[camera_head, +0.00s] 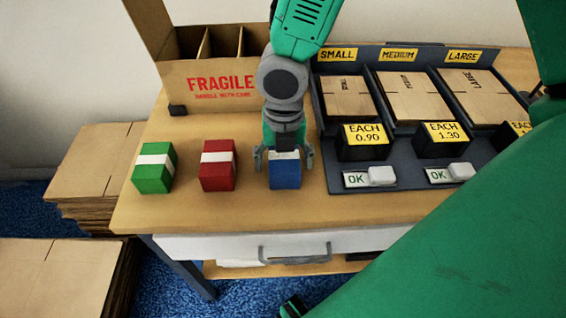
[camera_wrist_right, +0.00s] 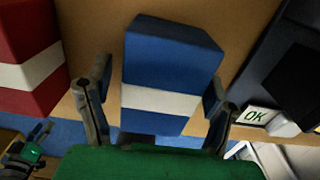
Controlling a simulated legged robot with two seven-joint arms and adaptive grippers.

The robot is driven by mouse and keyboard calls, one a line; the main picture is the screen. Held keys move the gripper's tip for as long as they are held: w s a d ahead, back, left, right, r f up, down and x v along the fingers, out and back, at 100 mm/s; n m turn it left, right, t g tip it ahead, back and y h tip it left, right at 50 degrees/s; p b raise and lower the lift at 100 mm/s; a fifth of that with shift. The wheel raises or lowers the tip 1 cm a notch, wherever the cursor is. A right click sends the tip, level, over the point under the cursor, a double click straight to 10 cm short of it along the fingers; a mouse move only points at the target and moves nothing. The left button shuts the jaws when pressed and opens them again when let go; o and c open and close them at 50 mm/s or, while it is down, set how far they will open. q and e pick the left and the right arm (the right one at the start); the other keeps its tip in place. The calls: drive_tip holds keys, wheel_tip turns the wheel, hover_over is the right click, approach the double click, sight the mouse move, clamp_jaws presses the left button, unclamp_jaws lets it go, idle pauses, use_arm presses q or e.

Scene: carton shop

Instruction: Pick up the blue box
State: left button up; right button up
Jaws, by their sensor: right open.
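The blue box (camera_head: 285,176), with a white band, stands on the wooden table near its front edge. My right gripper (camera_head: 284,160) is directly above it, pointing down, with one finger at each side of the box's upper part. In the right wrist view the blue box (camera_wrist_right: 170,58) sits between the two open fingers of the right gripper (camera_wrist_right: 159,88). A gap shows beside the left finger; whether the right finger touches the box I cannot tell.
A red box (camera_head: 218,178) and a green box (camera_head: 153,178), both white-banded, stand to the left. The grey carton rack (camera_head: 330,178) with OK buttons is close on the right. A FRAGILE carton (camera_head: 190,85) stands behind. A drawer handle (camera_head: 294,257) is below the table edge.

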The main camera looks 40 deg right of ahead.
drive_tip(key=shift+f, duration=0.45)
drive_tip(key=shift+r, duration=0.1)
drive_tip(key=c, duration=1.3)
